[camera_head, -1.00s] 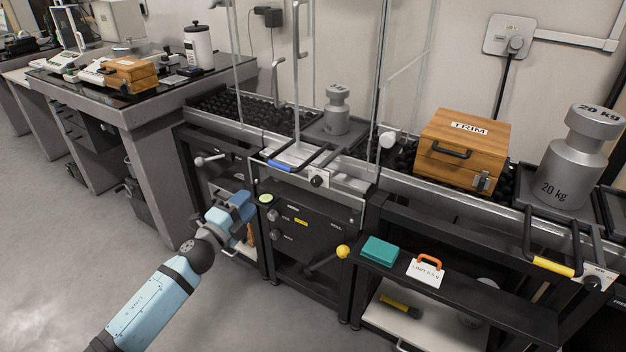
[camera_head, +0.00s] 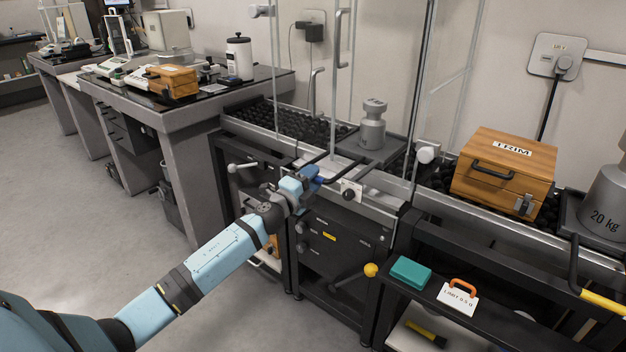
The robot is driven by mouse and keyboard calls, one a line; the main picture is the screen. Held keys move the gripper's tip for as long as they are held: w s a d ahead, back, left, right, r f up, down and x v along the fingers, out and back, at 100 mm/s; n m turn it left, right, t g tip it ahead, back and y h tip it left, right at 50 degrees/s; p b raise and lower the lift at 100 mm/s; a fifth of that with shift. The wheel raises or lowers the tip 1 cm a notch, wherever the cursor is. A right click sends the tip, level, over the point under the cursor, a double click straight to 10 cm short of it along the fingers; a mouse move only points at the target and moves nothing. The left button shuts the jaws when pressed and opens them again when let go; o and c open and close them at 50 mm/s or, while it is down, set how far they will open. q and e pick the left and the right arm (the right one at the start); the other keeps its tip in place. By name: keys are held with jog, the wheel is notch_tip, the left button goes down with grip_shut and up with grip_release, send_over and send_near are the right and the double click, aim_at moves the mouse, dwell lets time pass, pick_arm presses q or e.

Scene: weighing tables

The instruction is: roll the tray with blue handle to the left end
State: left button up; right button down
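The blue-handled tray (camera_head: 394,156) is a dark flat plate on the roller track, bearing a grey metal weight (camera_head: 372,128). Its black handle bars reach over the front rail towards me. Only a bit of the blue grip (camera_head: 319,181) shows beside my gripper. My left gripper (camera_head: 308,181) is at this blue grip, with its arm coming in from the lower left. The gripper's own body hides its fingers, so I cannot tell whether they are closed on the grip. My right gripper is not in view.
The rollers (camera_head: 285,121) left of the tray are bare, inside an upright glass-and-metal frame. A lever with a yellow knob (camera_head: 371,270) sticks out below.

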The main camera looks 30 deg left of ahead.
pick_arm(q)
jog(key=shift+w+r, duration=0.1)
jog(key=shift+w, duration=0.15)
grip_shut()
jog(key=shift+a, duration=0.1)
